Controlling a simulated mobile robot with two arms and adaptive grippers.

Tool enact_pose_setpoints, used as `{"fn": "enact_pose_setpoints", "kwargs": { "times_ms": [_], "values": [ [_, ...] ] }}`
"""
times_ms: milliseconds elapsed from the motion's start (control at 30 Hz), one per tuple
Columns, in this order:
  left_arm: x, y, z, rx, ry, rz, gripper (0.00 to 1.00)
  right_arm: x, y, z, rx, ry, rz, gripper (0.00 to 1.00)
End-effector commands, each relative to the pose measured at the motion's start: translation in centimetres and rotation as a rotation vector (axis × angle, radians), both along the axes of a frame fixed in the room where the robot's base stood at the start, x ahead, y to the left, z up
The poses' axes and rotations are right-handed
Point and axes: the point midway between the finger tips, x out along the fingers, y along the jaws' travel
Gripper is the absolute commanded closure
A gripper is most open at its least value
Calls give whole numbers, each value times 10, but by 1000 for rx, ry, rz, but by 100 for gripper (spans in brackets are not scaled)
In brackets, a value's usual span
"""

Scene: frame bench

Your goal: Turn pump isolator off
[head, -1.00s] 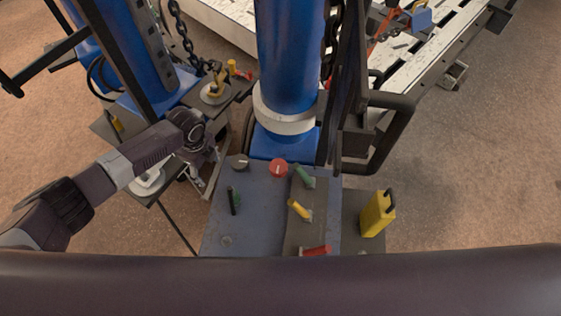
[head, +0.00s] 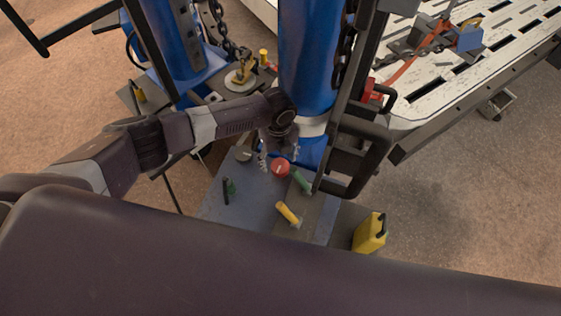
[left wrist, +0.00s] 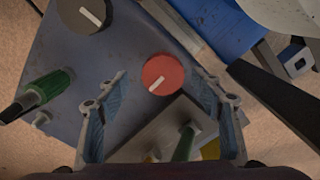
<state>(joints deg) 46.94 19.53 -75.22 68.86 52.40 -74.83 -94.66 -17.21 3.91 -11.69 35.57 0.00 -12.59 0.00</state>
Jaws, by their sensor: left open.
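The panel (head: 245,202) is a blue-grey plate at the foot of a blue column. On it is a round red knob (head: 280,168) with a white line, which I take for the pump isolator. The red knob also shows in the left wrist view (left wrist: 163,74), its line slanting. A dark knob (head: 243,154) with a white line is beside it, also in the left wrist view (left wrist: 82,14). My left gripper (head: 278,160) is above the panel, close to the red knob. In the left wrist view its fingers (left wrist: 168,105) are apart and empty, with the red knob between and beyond them.
Green-handled (head: 302,182) and yellow-handled (head: 288,213) levers stand near the red knob. A black and green lever (head: 228,190) is on the left. The blue column (head: 308,65) rises behind the panel. A yellow can (head: 370,232) is at the right.

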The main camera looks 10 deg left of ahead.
Motion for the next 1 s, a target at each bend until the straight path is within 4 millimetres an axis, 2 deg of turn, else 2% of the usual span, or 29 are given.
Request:
{"fn": "enact_pose_setpoints", "kwargs": {
  "times_ms": [67, 200, 500, 867, 1000],
  "values": [
    [0, -2, -10, -1, 2, 0, 40, -2, 4, 0, 5, 2, 1, 100],
    [0, -1, -20, -1, 0, 0, 40, -2, -2, 0, -2, 2, 3, 100],
    [0, -1, -23, -2, 0, 0, 40, -1, -17, 0, -20, 2, -2, 100],
    [0, -1, -23, -2, 0, 0, 79, -1, -16, 0, -19, 1, -2, 100],
    [0, -1, -22, -2, 0, 4, 82, 0, -12, 0, -13, 1, -2, 100]
  ]
}}
